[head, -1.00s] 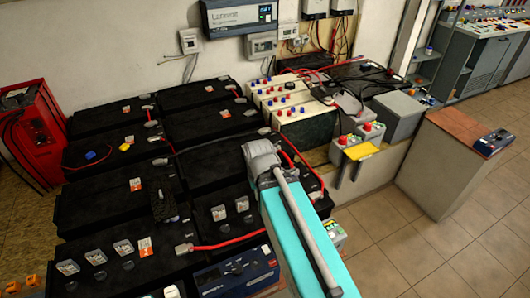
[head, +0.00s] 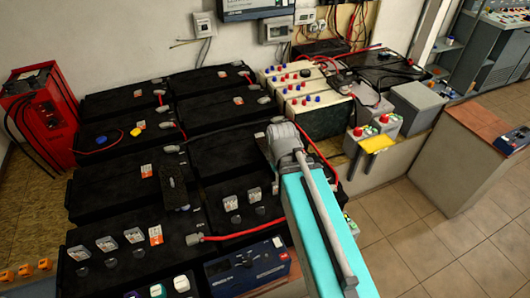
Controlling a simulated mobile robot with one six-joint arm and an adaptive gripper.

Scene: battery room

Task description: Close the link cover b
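A black raised flap-like piece (head: 174,188) stands between the black batteries near the middle left; it may be a link cover. No label that reads "b" can be made out, so I cannot tell which part is link cover b. My turquoise arm reaches in from the lower right over the front batteries, and its grey joint lies beside the right-hand battery row. No gripper fingers show; they are hidden behind the arm or out of the frame. Nothing is seen touching the black piece.
Black batteries (head: 120,168) fill the bench, with red cables (head: 245,231) across them. A blue instrument (head: 247,266) sits at the front. White batteries (head: 318,110) stand behind my arm. A red charger (head: 40,110) stands left. Tiled floor (head: 400,240) lies open at right.

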